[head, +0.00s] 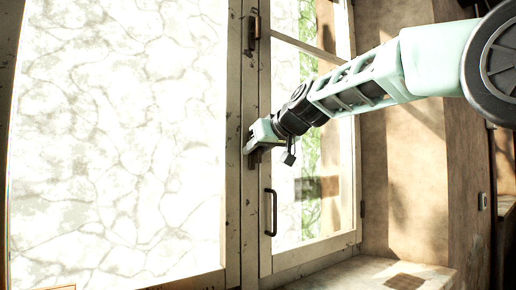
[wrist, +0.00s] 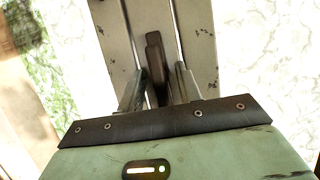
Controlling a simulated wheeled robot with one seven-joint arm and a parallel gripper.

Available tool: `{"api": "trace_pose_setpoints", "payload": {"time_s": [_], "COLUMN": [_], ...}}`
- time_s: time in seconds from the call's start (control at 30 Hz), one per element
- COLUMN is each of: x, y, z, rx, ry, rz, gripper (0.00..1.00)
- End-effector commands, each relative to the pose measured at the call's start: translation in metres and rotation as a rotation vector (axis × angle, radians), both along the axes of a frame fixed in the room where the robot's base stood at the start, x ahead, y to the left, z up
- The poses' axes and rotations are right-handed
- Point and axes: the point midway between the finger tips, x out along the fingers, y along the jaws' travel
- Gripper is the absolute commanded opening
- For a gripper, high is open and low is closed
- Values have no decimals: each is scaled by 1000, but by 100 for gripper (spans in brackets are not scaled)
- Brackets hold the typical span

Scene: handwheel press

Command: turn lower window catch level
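The lower window catch is a dark brown lever on the pale, chipped window frame. In the wrist view the catch (wrist: 154,52) lies lengthwise between the two fingers of my gripper (wrist: 160,75), its far end showing beyond the fingertips. The fingers are apart, with a gap visible at least on the left side; contact on the right cannot be made out. In the head view my gripper (head: 252,142) is at the middle post of the window, and it hides most of the lower catch. The upper catch (head: 254,28) is upright on the same post.
A dark pull handle (head: 270,212) is on the right window leaf below my gripper. The right leaf's glass (head: 330,175) is behind my forearm. A stone sill (head: 350,272) runs below, and a wall (head: 415,180) stands to the right.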

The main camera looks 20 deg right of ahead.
Motion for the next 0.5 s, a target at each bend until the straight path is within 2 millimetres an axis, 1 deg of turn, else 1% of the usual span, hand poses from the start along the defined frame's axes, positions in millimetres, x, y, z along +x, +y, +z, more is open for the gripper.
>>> {"api": "trace_pose_setpoints", "payload": {"time_s": [0.07,0.1,0.17,0.2,0.5], "x": [0,0,0,0,0], "y": [0,0,0,0,-1], "z": [0,0,0,0,0], "rx": [0,0,0,0,16], "ry": [0,0,0,0,4], "rz": [0,0,0,0,-1], "gripper": [35,23,7,0,0]}}
